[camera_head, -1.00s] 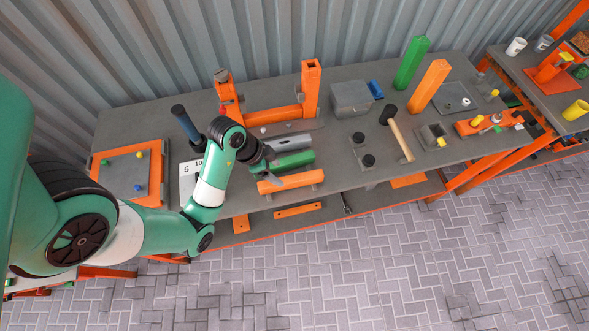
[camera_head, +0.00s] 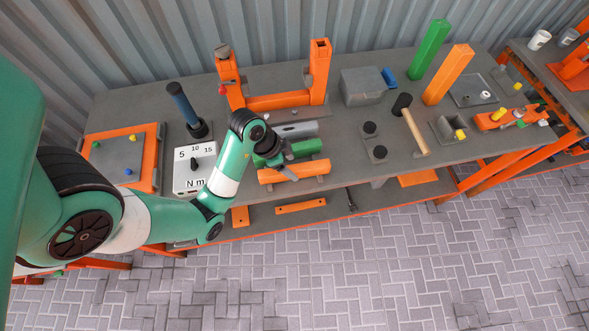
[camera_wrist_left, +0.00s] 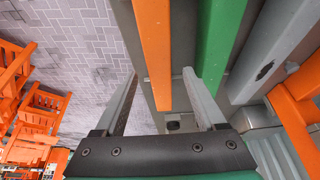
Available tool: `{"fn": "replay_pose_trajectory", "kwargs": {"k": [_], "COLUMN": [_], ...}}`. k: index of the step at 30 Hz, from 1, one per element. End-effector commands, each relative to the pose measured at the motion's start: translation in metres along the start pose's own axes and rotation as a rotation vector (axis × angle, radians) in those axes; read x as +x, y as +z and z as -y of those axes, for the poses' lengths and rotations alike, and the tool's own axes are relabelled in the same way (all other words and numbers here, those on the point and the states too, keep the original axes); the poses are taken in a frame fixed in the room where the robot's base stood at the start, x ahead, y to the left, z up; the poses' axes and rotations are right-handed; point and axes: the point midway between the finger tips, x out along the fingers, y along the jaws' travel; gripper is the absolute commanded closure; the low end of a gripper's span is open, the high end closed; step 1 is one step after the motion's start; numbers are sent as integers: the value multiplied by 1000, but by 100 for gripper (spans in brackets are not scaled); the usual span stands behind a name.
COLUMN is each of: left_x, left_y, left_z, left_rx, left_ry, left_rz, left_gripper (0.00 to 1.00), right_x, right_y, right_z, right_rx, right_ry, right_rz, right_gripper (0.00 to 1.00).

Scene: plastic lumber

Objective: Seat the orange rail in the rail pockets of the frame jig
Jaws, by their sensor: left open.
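The orange rail (camera_head: 312,169) lies lengthwise at the bench's front edge, in front of a green rail (camera_head: 308,147) and a grey rail (camera_head: 298,130). The frame jig (camera_head: 285,102) stands behind them, with two orange uprights joined by a low crossbar. My left gripper (camera_head: 286,166) is open over the left part of the orange rail and hides some of it. In the left wrist view, the orange rail (camera_wrist_left: 154,50) runs between the open fingers, with the green rail (camera_wrist_left: 220,40) beside the right finger. I cannot tell how far the fingertips reach down. My right gripper is not in view.
A torque dial box (camera_head: 194,176) and a dark-blue-handled tool (camera_head: 183,106) stand left of the rails. The bench's front edge is close.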

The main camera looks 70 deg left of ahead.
Motion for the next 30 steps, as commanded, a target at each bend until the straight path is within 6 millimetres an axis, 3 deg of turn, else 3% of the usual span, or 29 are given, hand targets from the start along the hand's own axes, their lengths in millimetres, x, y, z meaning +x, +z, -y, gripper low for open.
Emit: {"fn": "replay_pose_trajectory", "kwargs": {"k": [1, 4, 12, 24, 30], "left_x": [17, 32, 33, 33, 33], "left_y": [2, 2, 0, 0, 0], "left_z": [0, 0, 0, 0, 0], "left_rx": [2, 1, 0, 1, 1], "left_ry": [2, 2, 0, 1, 1], "left_rz": [2, 3, 1, 1, 1], "left_gripper": [28, 28, 29, 100, 100], "right_x": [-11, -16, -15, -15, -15], "right_y": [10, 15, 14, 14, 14], "right_z": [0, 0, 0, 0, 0], "right_rx": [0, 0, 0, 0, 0], "right_ry": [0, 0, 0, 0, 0], "right_rz": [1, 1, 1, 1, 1], "right_gripper": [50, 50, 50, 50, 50]}}
